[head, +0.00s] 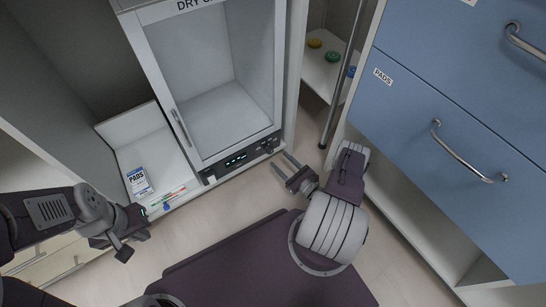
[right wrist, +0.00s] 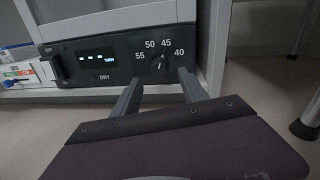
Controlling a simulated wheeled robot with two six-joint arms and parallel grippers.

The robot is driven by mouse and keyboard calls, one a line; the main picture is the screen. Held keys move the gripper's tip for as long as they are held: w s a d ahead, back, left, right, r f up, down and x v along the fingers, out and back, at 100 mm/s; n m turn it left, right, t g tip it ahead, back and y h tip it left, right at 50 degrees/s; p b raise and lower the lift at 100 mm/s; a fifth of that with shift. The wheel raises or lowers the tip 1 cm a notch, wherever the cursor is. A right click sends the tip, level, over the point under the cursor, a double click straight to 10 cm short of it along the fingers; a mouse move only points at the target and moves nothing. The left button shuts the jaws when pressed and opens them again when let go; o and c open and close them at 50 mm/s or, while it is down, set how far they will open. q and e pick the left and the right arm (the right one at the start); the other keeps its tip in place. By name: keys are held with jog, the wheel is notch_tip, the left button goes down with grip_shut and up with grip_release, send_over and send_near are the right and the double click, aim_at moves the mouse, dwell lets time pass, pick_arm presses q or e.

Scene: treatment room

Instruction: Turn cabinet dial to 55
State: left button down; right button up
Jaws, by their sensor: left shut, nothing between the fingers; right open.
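The drying cabinet's dark control panel (head: 240,160) runs below its glass door in the head view. In the right wrist view, the panel (right wrist: 115,74) carries a small dark dial (right wrist: 159,64) with the numbers 55, 50, 45 and 40 around its upper side. Its pointer seems to be up near 45, but is too small to be sure. My right gripper (head: 283,163) is open and empty in front of the panel's right end. In the right wrist view its fingertips (right wrist: 159,72) spread left and right of the dial, apparently short of it. My left gripper (head: 130,235) is shut and empty at the lower left.
A lit display (right wrist: 98,57) and an OFF/DRY switch (right wrist: 56,66) sit left of the dial. Blue drawers (head: 440,110) stand at right, and a metal pole (head: 340,90) rises beside the cabinet.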

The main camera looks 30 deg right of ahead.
aim_at(272, 152)
jog(key=b+x, duration=0.2)
jog(key=x, duration=0.3)
grip_shut()
